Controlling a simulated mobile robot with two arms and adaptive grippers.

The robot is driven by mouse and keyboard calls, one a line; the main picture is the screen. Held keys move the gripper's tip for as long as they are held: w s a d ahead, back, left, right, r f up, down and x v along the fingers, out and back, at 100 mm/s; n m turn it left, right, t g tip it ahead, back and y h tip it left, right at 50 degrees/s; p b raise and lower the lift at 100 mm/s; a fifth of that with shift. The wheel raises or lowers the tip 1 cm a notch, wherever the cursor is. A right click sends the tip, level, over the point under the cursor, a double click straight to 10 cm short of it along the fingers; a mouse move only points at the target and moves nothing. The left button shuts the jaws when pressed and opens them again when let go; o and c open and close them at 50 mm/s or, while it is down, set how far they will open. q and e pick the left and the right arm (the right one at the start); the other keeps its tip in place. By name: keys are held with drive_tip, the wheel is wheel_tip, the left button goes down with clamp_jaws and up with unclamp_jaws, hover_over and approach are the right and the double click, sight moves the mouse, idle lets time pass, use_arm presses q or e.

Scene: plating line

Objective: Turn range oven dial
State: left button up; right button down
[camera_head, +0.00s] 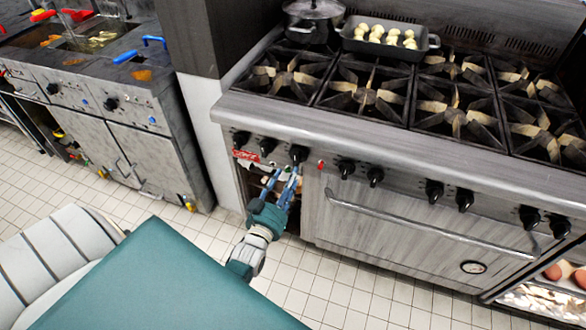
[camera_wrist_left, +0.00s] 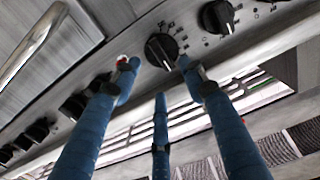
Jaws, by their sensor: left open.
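The range (camera_head: 300,115) has a steel front panel with a row of black dials. A larger black dial (camera_head: 298,154) near the panel's left end, beside a red light, is probably the oven dial; it also shows in the left wrist view (camera_wrist_left: 160,50), with markings around it. My left gripper (camera_head: 287,172) is open, with its blue fingers pointing up at this dial from just below. In the left wrist view, the fingertips (camera_wrist_left: 157,76) lie around the dial, with one finger below it. Whether they touch it is unclear. My right gripper is not in view.
Another dial (camera_wrist_left: 218,15) is close beside this one. The oven door handle (camera_head: 430,220) sticks out to the right. A pot (camera_head: 313,20) and a tray of pale round food (camera_head: 365,45) stand on the range. A fryer unit (camera_head: 110,105) is at left; tiled floor (camera_head: 330,290) is open in front.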

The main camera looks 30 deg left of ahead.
use_arm(q)
drive_tip(key=v, duration=0.6)
idle(0.3)
drive_tip(key=s+d+f+m+g+h, duration=0.1)
drive_tip(key=s+d+f+g, duration=0.2)
drive_tip(key=f, duration=0.6)
drive_tip(key=s+d+f+m+g+h, duration=0.1)
drive_tip(key=s+d+f+g+h, duration=0.2)
drive_tip(key=f, duration=0.5)
drive_tip(key=s+d+f+g, duration=0.1)
drive_tip(key=s+d+f, duration=0.3)
drive_tip(key=f, duration=0.5)
drive_tip(key=s+f+m+g, duration=0.1)
drive_tip(key=s+f+g, duration=0.3)
drive_tip(key=s+f, duration=0.4)
drive_tip(key=s+f+m+g, duration=0.2)
drive_tip(key=s+f+g, duration=0.3)
drive_tip(key=s, duration=1.7)
wheel_tip(320, 180, down, 3)
drive_tip(key=shift+s+d+f, duration=0.2)
drive_tip(key=shift+d, duration=0.15)
